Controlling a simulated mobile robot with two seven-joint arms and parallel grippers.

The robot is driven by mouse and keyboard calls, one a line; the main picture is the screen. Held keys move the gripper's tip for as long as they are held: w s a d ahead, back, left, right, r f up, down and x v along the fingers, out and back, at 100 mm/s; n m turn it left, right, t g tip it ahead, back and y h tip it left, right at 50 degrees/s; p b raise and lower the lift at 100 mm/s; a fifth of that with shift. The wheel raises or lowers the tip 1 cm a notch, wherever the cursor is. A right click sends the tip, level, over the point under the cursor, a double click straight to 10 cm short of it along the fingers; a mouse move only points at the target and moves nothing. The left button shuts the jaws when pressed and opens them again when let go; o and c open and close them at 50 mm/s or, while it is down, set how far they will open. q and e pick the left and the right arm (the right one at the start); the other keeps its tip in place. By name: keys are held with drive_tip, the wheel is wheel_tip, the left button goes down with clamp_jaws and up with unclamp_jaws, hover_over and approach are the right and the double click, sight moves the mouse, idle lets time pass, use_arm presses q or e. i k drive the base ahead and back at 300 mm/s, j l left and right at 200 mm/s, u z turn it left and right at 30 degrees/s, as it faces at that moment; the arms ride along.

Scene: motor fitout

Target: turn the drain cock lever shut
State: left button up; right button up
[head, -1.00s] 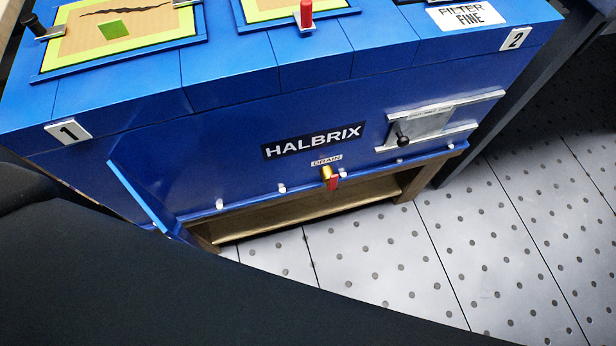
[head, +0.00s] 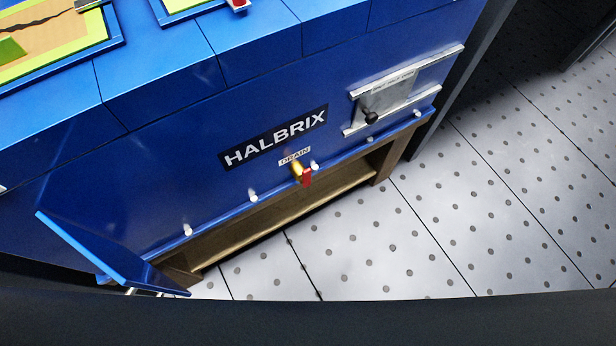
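The drain cock (head: 298,170) sticks out low on the front of the blue cabinet, under the DRAIN label (head: 294,156). Its body is brass and its lever (head: 307,178) is red. The lever appears to hang downward from the brass body. Neither of my grippers shows in the head view. Nothing touches the cock.
A blue panel (head: 105,245) stands out from the cabinet at the lower left. A metal slide plate with a black knob (head: 371,117) sits in rails to the right of the cock. Several pale pegs line the lower edge. The studded floor (head: 450,210) is clear.

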sight(306, 173)
drive_tip(key=k+l, duration=0.15)
drive_tip(key=l, duration=0.2)
drive_tip(key=k+l, duration=0.1)
drive_tip(key=l, duration=0.25)
drive_tip(key=k+l, duration=0.15)
drive_tip(key=l, duration=0.25)
drive_tip(key=k+l, duration=0.15)
drive_tip(key=l, duration=0.2)
drive_tip(key=k+l, duration=0.15)
drive_tip(key=l, duration=0.2)
drive_tip(key=k+l, duration=0.1)
drive_tip(key=l, duration=0.25)
drive_tip(key=i+j, duration=0.25)
drive_tip(key=z, duration=0.05)
